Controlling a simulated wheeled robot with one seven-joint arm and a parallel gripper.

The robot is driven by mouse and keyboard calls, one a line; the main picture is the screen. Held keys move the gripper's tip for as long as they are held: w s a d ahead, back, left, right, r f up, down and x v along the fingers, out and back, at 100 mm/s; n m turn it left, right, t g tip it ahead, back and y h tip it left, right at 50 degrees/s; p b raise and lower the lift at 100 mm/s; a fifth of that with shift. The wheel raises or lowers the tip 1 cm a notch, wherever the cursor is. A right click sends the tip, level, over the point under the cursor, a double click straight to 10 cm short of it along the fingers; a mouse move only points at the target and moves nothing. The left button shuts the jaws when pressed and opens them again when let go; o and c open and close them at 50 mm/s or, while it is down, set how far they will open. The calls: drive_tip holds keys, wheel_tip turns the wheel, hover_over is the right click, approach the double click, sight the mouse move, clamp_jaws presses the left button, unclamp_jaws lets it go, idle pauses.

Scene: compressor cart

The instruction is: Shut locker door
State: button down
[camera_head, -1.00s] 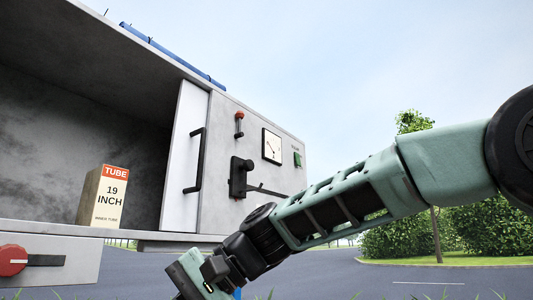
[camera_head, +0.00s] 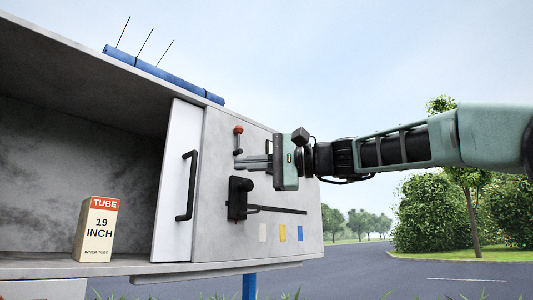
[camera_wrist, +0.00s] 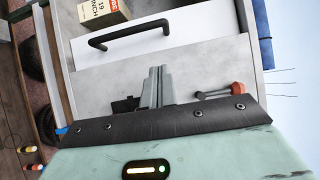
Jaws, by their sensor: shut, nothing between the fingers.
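The locker door is a white panel (camera_head: 172,190) with a black bar handle (camera_head: 188,186). It stands at the right side of the locker, and the opening to its left is wide open. The door also shows in the wrist view (camera_wrist: 205,22), with its handle (camera_wrist: 130,34) beyond my fingertips. My gripper (camera_head: 238,163) is shut and empty. It is in front of the grey panel, to the right of the handle and apart from it. Its closed fingers (camera_wrist: 157,74) point toward the handle in the wrist view.
A tube box (camera_head: 97,229) stands inside the locker. On the grey panel (camera_head: 215,140), a red-knobbed lever (camera_head: 238,131) and a black latch with a long rod (camera_head: 240,198) stick out close to my fingers. Blue rail (camera_head: 165,74) on top. Open air lies to the right.

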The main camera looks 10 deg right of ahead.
drive_tip(key=shift+s+a+p, duration=0.15)
drive_tip(key=shift+a+p, duration=1.4)
drive_tip(key=shift+a, duration=2)
